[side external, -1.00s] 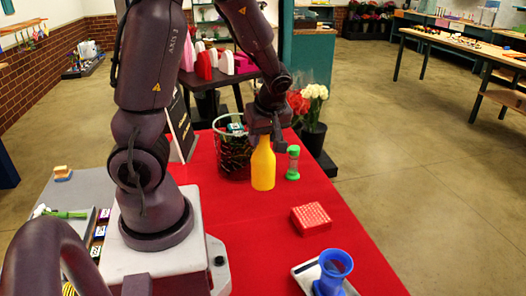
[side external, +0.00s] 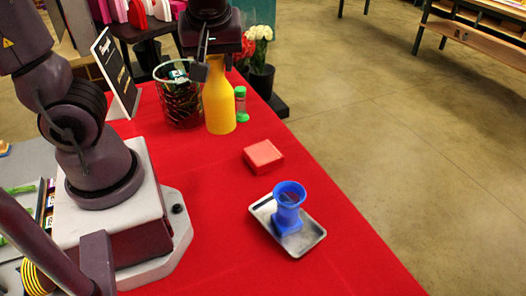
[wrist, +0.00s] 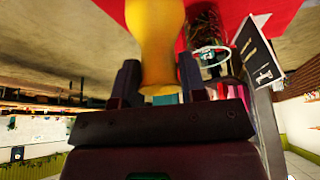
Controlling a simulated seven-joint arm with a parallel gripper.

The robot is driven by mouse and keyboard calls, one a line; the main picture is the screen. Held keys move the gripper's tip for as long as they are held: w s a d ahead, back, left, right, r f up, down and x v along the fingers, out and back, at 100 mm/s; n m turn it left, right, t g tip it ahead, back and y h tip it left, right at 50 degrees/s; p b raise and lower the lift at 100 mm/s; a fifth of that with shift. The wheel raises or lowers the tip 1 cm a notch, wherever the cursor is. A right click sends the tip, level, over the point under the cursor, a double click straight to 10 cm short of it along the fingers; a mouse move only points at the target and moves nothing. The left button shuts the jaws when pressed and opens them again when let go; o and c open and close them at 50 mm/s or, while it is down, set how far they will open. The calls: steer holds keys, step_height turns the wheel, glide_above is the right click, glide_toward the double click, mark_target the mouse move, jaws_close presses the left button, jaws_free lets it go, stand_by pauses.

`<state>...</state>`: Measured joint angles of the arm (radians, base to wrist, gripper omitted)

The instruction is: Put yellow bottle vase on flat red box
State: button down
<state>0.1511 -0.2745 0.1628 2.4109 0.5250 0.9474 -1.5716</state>
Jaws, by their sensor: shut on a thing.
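The yellow bottle vase (side external: 219,108) is upright near the back of the red table. My gripper (side external: 207,68) is shut on its upper part. In the wrist view the yellow bottle vase (wrist: 156,35) sits between the two dark fingers of my gripper (wrist: 159,82). I cannot tell whether its base touches the table. The flat red box (side external: 263,157) lies on the table, in front and to the right of the vase, with nothing on its top.
A green-capped hourglass (side external: 241,104) stands close to the vase's right. A glass container (side external: 179,98) with dark contents is at its left. A blue vase (side external: 288,208) stands on a metal tray (side external: 309,238) in front of the box. Red cloth (side external: 222,182) lies bare between.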

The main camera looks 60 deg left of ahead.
steer(key=shift+s+d+r+m, duration=0.2)
steer(key=shift+s+d+m, duration=0.2)
steer(key=shift+s+d, duration=0.4)
steer(key=shift+s+f, duration=0.15)
steer(key=shift+s, duration=0.2)
steer(key=shift+a+f, duration=0.1)
steer(key=w+a+f, duration=0.4)
steer(key=w+f, duration=0.9)
steer(key=shift+d+f, duration=0.1)
steer(key=c, duration=0.7)
jaws_free()
